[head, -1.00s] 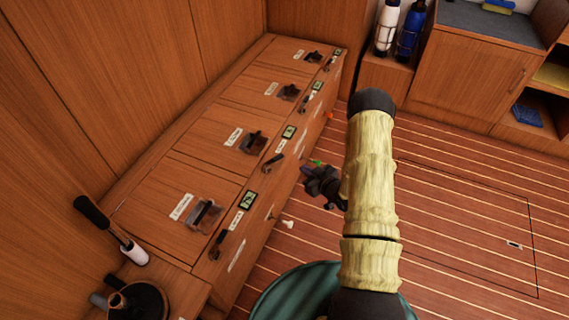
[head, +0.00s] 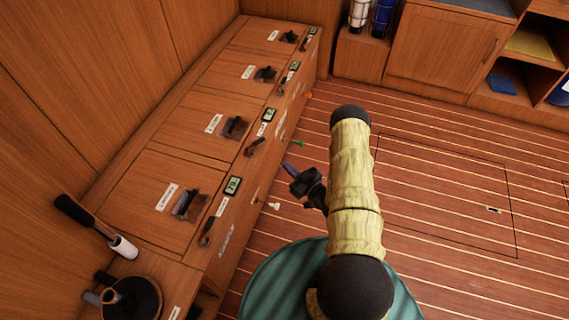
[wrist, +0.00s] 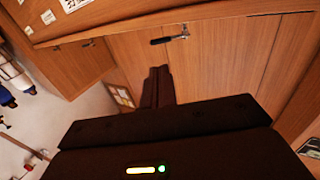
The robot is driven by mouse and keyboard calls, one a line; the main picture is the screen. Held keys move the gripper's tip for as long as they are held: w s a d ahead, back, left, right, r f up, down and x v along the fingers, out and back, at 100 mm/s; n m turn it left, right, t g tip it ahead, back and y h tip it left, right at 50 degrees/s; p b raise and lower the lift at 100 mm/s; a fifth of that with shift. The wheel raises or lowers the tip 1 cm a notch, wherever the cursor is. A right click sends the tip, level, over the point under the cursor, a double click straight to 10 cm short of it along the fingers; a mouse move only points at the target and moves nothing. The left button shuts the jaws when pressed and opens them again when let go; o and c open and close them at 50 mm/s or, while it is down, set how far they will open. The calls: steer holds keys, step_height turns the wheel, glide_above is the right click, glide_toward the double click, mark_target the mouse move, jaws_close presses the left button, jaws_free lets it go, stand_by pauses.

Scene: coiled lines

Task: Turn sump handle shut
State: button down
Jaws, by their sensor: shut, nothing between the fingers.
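Several dark lever handles sit along the front edge of the wooden bench, the nearest (head: 206,232) beside a label and a green display. Their label text is too small to read, so I cannot tell which is the sump handle. In the wrist view, a dark handle (wrist: 168,39) on a metal mount lies nearly level on a wooden face, just beyond the fingertips. My gripper (head: 289,167) is shut and empty in front of the bench's face, apart from the levers in the head view. Its dark fingers (wrist: 160,84) also show in the wrist view.
White (head: 274,206), green (head: 299,143) and orange (head: 308,96) small knobs stick out from the bench front. A pump-like lever (head: 85,217) stands at the left. Striped floor (head: 440,200) is open at the right. Cabinets (head: 445,45) stand at the back.

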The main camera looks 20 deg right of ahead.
mark_target(255, 144)
steer(key=b+x, duration=0.3)
steer(key=x, duration=0.9)
steer(key=shift+w, duration=0.2)
steer(key=shift+d, duration=0.1)
